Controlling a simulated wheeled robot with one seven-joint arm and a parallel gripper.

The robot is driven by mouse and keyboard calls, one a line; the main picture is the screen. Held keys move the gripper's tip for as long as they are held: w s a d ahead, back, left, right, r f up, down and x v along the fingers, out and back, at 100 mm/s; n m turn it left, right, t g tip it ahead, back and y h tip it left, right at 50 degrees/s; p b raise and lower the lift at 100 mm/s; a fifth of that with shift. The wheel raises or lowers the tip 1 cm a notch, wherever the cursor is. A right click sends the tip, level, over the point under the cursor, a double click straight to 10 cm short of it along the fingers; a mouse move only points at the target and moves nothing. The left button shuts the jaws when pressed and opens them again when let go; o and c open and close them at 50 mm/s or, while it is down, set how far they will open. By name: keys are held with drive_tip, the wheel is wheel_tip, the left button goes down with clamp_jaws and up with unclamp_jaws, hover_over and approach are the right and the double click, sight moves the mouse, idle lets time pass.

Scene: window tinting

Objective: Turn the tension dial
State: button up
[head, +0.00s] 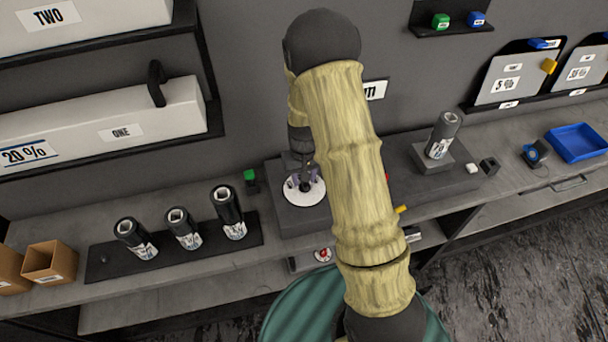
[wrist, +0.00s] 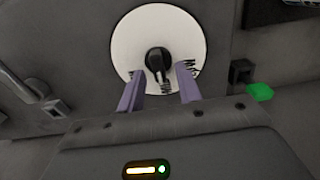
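The tension dial is a white round plate (wrist: 190,38) with dark lettering and a black knob (wrist: 157,62) at its centre, in the wrist view. In the head view the white plate (head: 304,192) lies on a dark grey block on the bench, partly covered by my gripper. My gripper (wrist: 158,88) has its two purple fingers apart, one on each side of the knob's pointer. I see a gap between the fingers and the knob, but cannot tell their height over the plate. In the head view my gripper (head: 303,184) points down at the dial; my arm hides the block's right part.
Several black cylinders (head: 183,228) stand on a dark tray left of the dial. A green block (head: 250,175) sits close on its left. Another cylinder (head: 443,134) stands on a grey block to the right, and a blue tray (head: 576,143) lies farther right. Shelves hang above.

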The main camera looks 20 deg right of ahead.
drive_tip(key=shift+r, duration=0.1)
wheel_tip(320, 180, up, 17)
drive_tip(key=b, duration=0.2)
idle(0.4)
drive_tip(key=shift+s+r, duration=0.1)
drive_tip(key=s+f+t, duration=0.2)
drive_tip(key=s, duration=1.3)
drive_tip(key=shift+s+t, duration=0.15)
drive_tip(key=shift+t, duration=0.15)
drive_tip(key=shift+d+f, duration=0.1)
drive_tip(key=shift+f, duration=0.05)
